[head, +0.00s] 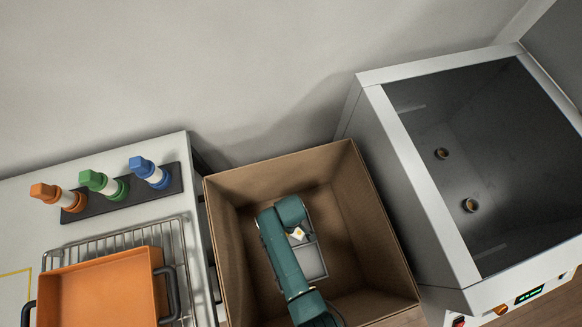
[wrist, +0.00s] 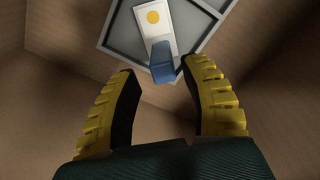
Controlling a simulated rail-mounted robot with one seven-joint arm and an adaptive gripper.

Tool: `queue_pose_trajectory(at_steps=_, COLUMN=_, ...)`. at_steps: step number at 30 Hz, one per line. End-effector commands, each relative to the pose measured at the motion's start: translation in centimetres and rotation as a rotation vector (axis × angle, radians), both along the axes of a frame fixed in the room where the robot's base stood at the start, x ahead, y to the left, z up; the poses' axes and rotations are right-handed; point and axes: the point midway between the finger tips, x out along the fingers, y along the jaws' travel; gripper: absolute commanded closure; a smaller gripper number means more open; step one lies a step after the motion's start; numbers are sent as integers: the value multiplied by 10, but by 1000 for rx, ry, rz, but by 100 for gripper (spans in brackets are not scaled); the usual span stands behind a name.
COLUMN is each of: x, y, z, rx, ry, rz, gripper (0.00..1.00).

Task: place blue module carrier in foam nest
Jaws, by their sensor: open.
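The blue module carrier shows in the wrist view as a white plate with a yellow dot and a blue grip (wrist: 161,62). In the head view only its white, dotted part (head: 297,233) shows beside my arm. It is at a grey divided tray, likely the foam nest (head: 312,262), inside the cardboard box; the tray also shows in the wrist view (wrist: 116,32). I cannot tell how deeply the carrier sits. My gripper (wrist: 160,68) is open, its yellow fingers to either side of and short of the blue grip, with visible gaps. My arm hides part of the tray.
The cardboard box (head: 372,222) has tall walls close around my arm. Left of it, a bench holds an orange pan (head: 100,290) on a wire rack (head: 180,238) and orange, green and blue-topped pieces on a dark strip (head: 118,198). A deep grey tank (head: 408,160) stands right.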

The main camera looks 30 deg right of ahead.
Motion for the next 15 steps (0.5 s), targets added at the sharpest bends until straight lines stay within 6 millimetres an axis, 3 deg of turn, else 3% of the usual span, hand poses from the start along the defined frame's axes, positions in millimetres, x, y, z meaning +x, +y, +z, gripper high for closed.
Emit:
queue_pose_trajectory(at_steps=1, x=1, y=0, z=23, rx=0, ry=-4, rz=0, gripper=54)
queue_pose_trajectory(at_steps=6, x=0, y=0, z=62, rx=0, ry=-1, rz=0, gripper=54)
queue_pose_trajectory(at_steps=10, x=0, y=0, z=78, rx=0, ry=0, rz=0, gripper=54)
queue_pose_trajectory(at_steps=15, x=0, y=0, z=83, rx=-1, ry=1, rz=0, gripper=54)
